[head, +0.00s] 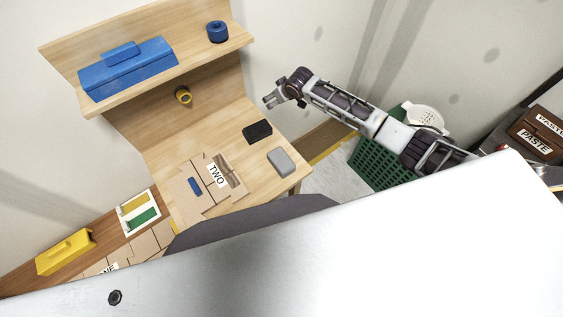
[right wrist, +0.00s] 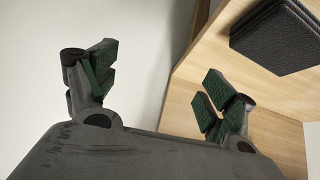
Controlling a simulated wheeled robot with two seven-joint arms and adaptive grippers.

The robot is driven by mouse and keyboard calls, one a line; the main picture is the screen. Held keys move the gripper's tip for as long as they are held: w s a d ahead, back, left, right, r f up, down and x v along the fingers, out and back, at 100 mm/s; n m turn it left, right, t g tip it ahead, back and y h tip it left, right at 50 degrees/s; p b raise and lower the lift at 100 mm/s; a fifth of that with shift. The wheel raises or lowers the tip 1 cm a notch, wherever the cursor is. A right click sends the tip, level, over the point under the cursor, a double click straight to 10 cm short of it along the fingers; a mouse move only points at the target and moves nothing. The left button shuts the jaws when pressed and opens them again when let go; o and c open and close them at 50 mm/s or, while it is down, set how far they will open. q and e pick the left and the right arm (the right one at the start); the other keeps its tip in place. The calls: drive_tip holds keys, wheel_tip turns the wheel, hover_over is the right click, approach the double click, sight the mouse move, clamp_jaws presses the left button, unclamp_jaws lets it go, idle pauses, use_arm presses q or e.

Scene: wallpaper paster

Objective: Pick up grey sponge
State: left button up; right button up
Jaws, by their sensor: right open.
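The grey sponge (head: 281,162) lies on the wooden desk top (head: 211,130) near its right front corner, beside a black block. My right gripper (head: 268,102) is open and empty in the head view, off the right edge of the desk and farther back than the sponge. In the right wrist view, the open fingers (right wrist: 160,85) are spread wide, with wall and the side of the wooden desk beyond them. The sponge does not show in the wrist view. My left gripper is not in view.
The black block (head: 257,132) lies just behind the sponge. A box labelled TWO (head: 222,178) lies to its left. A blue toolbox (head: 128,68) and blue roll (head: 217,32) sit on the shelf. A green crate (head: 378,160) stands right, below my right arm.

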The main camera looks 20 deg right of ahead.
drive_tip(key=s+a+r+g, duration=0.2)
drive_tip(key=s+a, duration=0.1)
drive_tip(key=s, duration=0.3)
drive_tip(key=s+a+r+g, duration=0.1)
drive_tip(key=s+a+g, duration=0.15)
drive_tip(key=s, duration=0.35)
wheel_tip(320, 180, up, 2)
drive_tip(key=r+g+h+b, duration=0.1)
drive_tip(key=g+h, duration=0.1)
drive_tip(key=g, duration=0.1)
hover_over(280, 157)
drive_tip(key=shift+d+f+m, duration=0.1)
drive_tip(key=shift+f+m, duration=0.15)
drive_tip(key=shift+m, duration=0.15)
drive_tip(key=shift+f, duration=0.1)
drive_tip(key=shift+f, duration=4.25)
drive_tip(key=shift+f, duration=2.6)
